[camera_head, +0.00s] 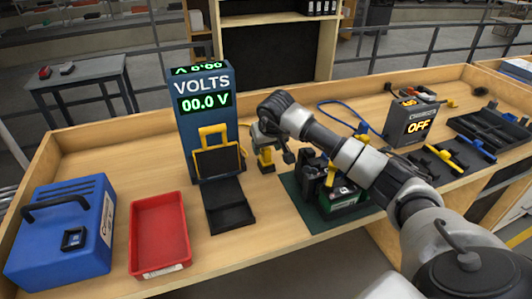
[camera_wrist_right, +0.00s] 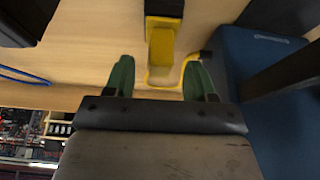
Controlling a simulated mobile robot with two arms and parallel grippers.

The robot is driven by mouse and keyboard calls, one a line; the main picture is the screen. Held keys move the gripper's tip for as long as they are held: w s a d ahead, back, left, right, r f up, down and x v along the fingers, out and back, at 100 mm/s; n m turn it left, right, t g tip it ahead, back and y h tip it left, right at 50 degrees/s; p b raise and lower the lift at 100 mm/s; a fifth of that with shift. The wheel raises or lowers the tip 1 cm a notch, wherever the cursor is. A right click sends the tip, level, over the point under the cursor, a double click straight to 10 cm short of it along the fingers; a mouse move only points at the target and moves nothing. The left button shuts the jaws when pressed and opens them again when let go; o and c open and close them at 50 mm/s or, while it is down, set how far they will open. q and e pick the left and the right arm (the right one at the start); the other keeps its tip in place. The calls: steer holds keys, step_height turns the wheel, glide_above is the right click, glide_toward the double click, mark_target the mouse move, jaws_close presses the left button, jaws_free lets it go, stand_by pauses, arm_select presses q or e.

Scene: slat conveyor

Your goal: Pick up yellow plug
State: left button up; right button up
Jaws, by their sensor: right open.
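The yellow plug (camera_head: 266,158) stands on the wooden bench to the right of the blue volt meter (camera_head: 190,130), partly covered by my gripper in the head view. In the right wrist view the plug (camera_wrist_right: 162,45) shows a yellow body and a black end, lying ahead of the fingertips. My right gripper (camera_head: 264,140) is above and close to the plug. My left gripper is not in view.
A yellow handle (camera_head: 214,130) and black trays sit at the meter's front. A green mat (camera_head: 292,190) with a battery lies under my right arm. A red tray (camera_head: 160,272), a blue case (camera_head: 60,250) and an "OFF" charger (camera_head: 408,124) stand on the bench.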

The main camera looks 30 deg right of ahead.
steer(key=shift+x, duration=0.75)
steer(key=c, duration=1)
step_height(320, 180, up, 9)
steer(key=shift+r+b, duration=0.1)
steer(key=shift+b, duration=1.05)
steer(key=shift+r, duration=0.35)
arm_select(q)
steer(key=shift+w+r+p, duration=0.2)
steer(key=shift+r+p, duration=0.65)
steer(key=shift+p, duration=0.95)
arm_select(e)
steer(key=shift+r, duration=2.2)
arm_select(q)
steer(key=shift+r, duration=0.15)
arm_select(e)
steer(key=shift+r, duration=0.15)
